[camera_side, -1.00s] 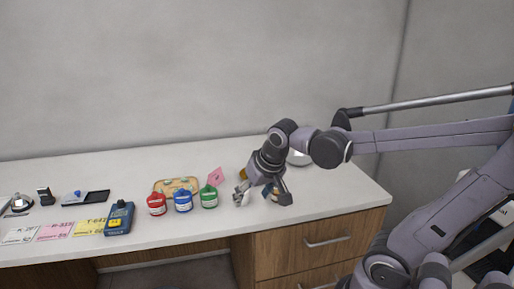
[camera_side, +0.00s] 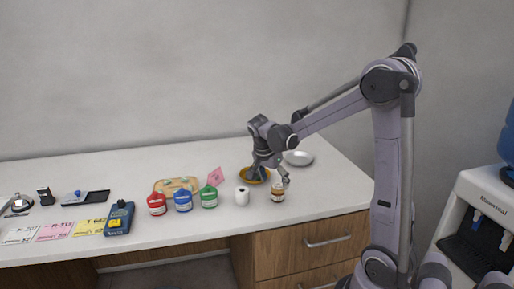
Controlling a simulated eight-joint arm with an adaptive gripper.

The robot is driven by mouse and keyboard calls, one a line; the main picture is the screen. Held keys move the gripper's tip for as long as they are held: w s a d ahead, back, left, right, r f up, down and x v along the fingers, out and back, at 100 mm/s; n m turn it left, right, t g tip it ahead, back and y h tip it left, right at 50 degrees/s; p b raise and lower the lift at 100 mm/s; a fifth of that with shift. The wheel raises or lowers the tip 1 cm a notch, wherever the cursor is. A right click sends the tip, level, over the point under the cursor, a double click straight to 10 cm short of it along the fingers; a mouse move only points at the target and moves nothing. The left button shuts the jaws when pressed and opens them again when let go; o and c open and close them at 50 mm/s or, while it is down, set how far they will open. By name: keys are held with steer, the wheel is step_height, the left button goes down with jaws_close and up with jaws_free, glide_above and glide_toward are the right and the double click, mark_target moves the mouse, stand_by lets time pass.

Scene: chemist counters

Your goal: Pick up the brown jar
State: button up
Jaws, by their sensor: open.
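The small brown jar (camera_side: 278,193) with a pale label stands upright on the counter near its front right part. My gripper (camera_side: 269,178) is open, its fingers pointing down, up and to the left of the jar. One finger appears close above the jar's top; I cannot tell whether it touches. Nothing shows between the fingers that I can make out as held.
A white roll (camera_side: 242,196) stands just left of the jar. A yellow dish (camera_side: 246,179) lies behind, partly hidden by my gripper. A white plate (camera_side: 299,158) is at back right. Red (camera_side: 157,204), blue (camera_side: 183,201) and green (camera_side: 209,197) containers stand left. Counter right of the jar is clear.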

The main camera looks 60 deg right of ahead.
mark_target(277, 187)
steer(key=shift+x, duration=3.75)
steer(key=shift+w, duration=0.1)
steer(key=c, duration=1.3)
